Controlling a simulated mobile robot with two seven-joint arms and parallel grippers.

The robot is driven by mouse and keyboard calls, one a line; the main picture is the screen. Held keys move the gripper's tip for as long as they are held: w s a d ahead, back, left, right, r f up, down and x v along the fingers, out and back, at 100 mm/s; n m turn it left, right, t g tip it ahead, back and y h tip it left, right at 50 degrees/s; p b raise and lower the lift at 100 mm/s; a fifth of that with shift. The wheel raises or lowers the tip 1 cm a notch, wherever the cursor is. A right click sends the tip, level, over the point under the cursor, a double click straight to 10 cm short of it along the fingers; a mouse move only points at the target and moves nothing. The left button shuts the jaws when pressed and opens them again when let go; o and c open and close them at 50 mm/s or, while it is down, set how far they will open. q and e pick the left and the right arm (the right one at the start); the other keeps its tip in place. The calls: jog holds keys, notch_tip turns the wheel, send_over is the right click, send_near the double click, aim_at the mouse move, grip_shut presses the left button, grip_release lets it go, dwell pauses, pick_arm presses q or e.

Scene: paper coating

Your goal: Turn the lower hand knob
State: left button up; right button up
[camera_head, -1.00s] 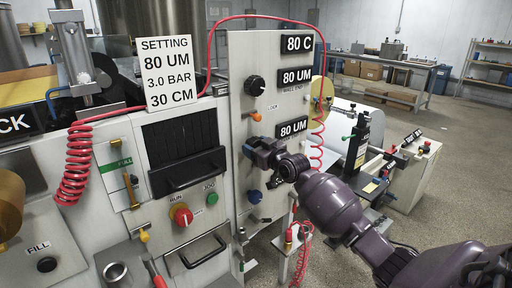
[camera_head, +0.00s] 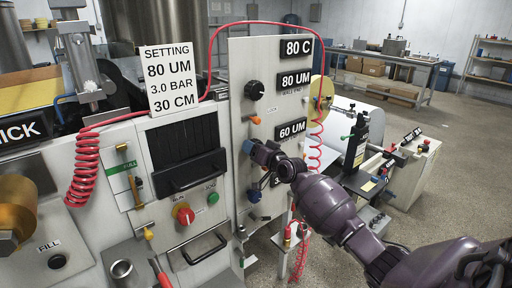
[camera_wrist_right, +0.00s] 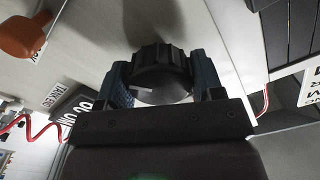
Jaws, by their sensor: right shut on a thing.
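The lower hand knob is a black ribbed knob (camera_wrist_right: 160,70) on the pale upright panel (camera_head: 240,62). In the wrist view it sits between the blue finger pads of my right gripper (camera_wrist_right: 163,82), which is shut on it. In the head view my right gripper (camera_head: 262,153) is against the panel and hides this knob. The display (camera_head: 291,130) just beside it reads 60 UM. My left gripper is not in view.
The setting sign (camera_head: 170,80) reads 80 UM, 3.0 BAR, 30 CM. A coiled red hose (camera_head: 316,145) hangs close to my right arm.

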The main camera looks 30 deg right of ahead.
jog(key=shift+m, duration=0.5)
jog(key=o, duration=0.9)
jog(key=s, duration=0.7)
jog(key=s+d+p, duration=0.1)
jog(key=s, duration=0.2)
jog(key=shift+s, duration=0.4)
